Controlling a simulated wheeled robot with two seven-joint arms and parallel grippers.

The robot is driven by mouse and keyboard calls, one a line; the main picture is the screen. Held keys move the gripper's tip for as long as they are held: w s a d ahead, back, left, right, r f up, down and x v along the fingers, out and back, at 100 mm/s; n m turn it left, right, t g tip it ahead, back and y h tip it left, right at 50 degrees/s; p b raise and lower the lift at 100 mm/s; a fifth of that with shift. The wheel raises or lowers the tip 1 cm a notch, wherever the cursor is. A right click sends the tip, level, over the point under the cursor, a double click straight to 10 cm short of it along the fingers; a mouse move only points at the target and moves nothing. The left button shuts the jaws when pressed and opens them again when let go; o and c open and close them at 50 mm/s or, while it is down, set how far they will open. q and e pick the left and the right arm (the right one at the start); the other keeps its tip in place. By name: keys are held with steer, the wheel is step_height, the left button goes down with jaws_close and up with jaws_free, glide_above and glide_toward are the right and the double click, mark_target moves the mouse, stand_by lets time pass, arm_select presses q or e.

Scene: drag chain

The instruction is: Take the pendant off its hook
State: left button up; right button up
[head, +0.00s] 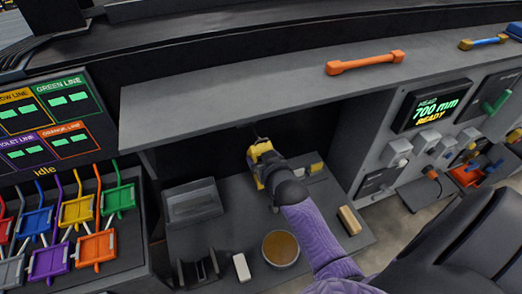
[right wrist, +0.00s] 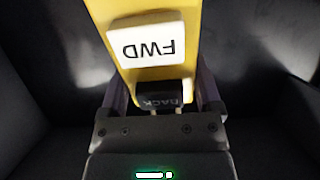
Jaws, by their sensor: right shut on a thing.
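The yellow pendant (head: 260,151) is in the dark recess under the grey shelf in the head view. In the right wrist view the pendant (right wrist: 155,70) fills the upper middle, with a white button marked FWD and a black one below it. My right gripper (head: 266,172) is shut on the pendant's near end, one finger on each side in the right wrist view (right wrist: 160,98). The hook cannot be made out, so I cannot tell whether the pendant still touches it. My left gripper is not in view.
The grey shelf (head: 220,95) with an orange handle (head: 365,62) overhangs the recess. Below are a grey tray (head: 194,204), a round brown-topped container (head: 280,248), a white block (head: 241,267) and a tan block (head: 349,220). Coloured levers stand left; a control panel (head: 440,105) stands right.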

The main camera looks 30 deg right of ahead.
steer(key=shift+s+a+p, duration=0.25)
steer(key=shift+s+p, duration=0.35)
steer(key=shift+s, duration=0.35)
steer(key=shift+s+a+p, duration=0.15)
steer(key=shift+s+p, duration=0.2)
steer(key=shift+s, duration=0.3)
steer(key=shift+s+a+p, duration=0.25)
steer(key=shift+s+p, duration=0.25)
steer(key=shift+s, duration=0.5)
